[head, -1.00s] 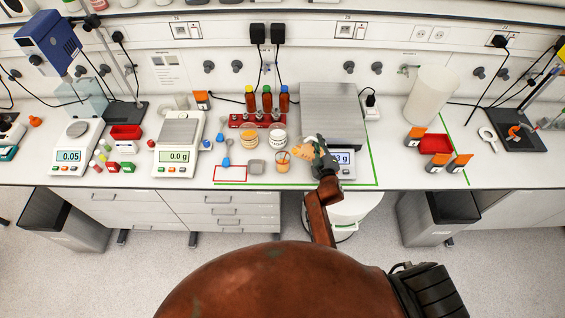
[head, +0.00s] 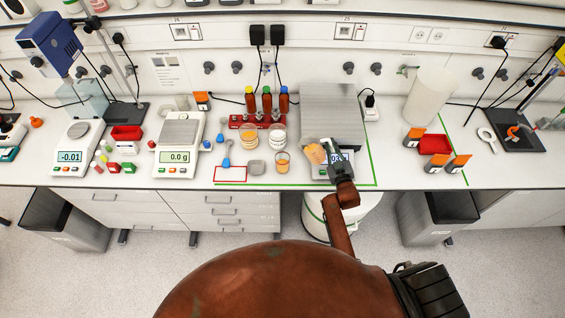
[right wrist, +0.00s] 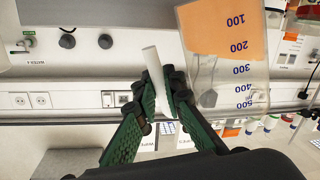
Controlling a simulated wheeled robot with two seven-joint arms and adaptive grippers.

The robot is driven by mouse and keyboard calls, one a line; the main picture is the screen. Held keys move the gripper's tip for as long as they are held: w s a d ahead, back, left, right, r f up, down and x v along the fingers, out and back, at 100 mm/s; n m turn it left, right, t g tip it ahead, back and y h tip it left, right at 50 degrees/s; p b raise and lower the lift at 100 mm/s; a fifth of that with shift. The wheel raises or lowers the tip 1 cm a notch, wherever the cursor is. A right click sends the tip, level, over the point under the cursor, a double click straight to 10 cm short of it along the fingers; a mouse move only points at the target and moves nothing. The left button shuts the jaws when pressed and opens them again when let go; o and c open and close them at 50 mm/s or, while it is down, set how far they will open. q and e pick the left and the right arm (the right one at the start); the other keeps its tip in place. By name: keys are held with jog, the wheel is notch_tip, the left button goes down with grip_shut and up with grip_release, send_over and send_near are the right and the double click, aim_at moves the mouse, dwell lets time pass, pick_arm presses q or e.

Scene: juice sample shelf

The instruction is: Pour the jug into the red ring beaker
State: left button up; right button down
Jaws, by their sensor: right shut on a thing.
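The jug (head: 316,153) with orange liquid is held above the front right part of the bench; in the right wrist view the jug (right wrist: 225,60) shows blue volume marks. My right gripper (head: 338,163) is shut on its pale handle; the gripper (right wrist: 162,100) also shows in the right wrist view. A small beaker (head: 282,163) with orange contents stands left of the jug, apart from it. Two larger beakers, an orange one (head: 249,133) and a paler one (head: 278,136), stand behind it. I cannot make out which beaker bears a red ring. My left gripper is out of view.
A scale (head: 333,173) sits under the jug, its display partly hidden. A grey dish (head: 256,168) and a red outlined rectangle (head: 230,175) lie to the left. A red rack (head: 257,121) with bottles stands behind.

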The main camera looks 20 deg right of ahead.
jog(key=shift+s+d+f+m+t+b, duration=0.1)
jog(key=shift+d+f+m+t+b, duration=0.05)
jog(key=shift+d+f+m+b, duration=0.4)
jog(key=shift+s+d+f+m+t+b, duration=0.1)
jog(key=shift+d+f+m+t+b, duration=0.15)
jog(key=shift+f+m, duration=0.35)
jog(key=shift+d+f+m, duration=0.15)
jog(key=shift+f+m, duration=0.1)
jog(key=shift+m, duration=0.2)
jog(key=shift+d+f+m+b, duration=0.2)
jog(key=shift+f+m+b, duration=0.05)
jog(key=shift+m+b, duration=0.25)
jog(key=d+r+p, duration=0.1)
jog(key=d, duration=0.1)
jog(key=s+d+r+p, duration=0.1)
jog(key=d, duration=0.1)
jog(key=shift+r, duration=0.4)
jog(key=shift+a, duration=0.1)
dwell(1.0)
